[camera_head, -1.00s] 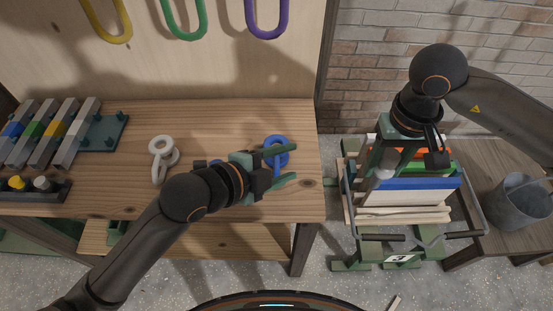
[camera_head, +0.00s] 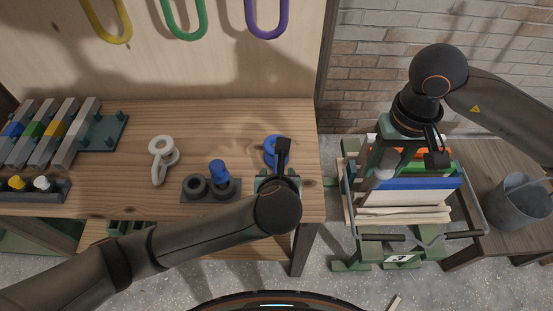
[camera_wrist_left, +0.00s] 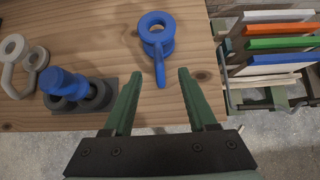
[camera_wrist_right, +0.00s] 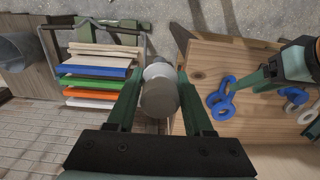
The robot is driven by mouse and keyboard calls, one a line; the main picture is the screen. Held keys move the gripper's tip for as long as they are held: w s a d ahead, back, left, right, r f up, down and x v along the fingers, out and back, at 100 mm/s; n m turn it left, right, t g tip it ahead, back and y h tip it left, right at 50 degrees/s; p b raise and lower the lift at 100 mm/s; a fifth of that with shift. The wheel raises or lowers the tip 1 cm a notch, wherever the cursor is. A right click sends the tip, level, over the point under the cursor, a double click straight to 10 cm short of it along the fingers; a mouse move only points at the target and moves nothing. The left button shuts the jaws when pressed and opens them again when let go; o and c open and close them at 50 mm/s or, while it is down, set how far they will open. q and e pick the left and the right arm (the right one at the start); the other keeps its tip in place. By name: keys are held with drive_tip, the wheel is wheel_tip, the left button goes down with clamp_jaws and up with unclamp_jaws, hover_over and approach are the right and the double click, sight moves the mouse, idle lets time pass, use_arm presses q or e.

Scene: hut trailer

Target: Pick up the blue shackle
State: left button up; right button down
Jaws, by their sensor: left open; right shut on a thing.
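The blue shackle (camera_wrist_left: 160,42) lies on the wooden workbench near its right edge. It shows whole in the left wrist view; in the head view my left gripper partly covers the shackle (camera_head: 269,148). My left gripper (camera_wrist_left: 158,74) is open and empty, with its two green fingers spread toward the shackle's near end. I cannot tell how high it is above the bench. My right gripper (camera_wrist_right: 159,72) is shut on a grey-white cylinder (camera_wrist_right: 159,97), held near the rack of boards. The shackle also shows in the right wrist view (camera_wrist_right: 217,108).
A white shackle (camera_head: 157,170) lies left on the workbench (camera_head: 110,200). A dark holder (camera_head: 198,198) with a blue pin (camera_head: 218,172) stands between the two shackles. The rack of coloured boards (camera_head: 405,198) and a grey bucket (camera_head: 518,205) are at the right.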

use_arm(q)
drive_tip(key=x, duration=0.7)
drive_tip(key=shift+w+a, duration=0.1)
drive_tip(key=shift+w, duration=0.05)
clamp_jaws()
idle(0.3)
idle(1.0)
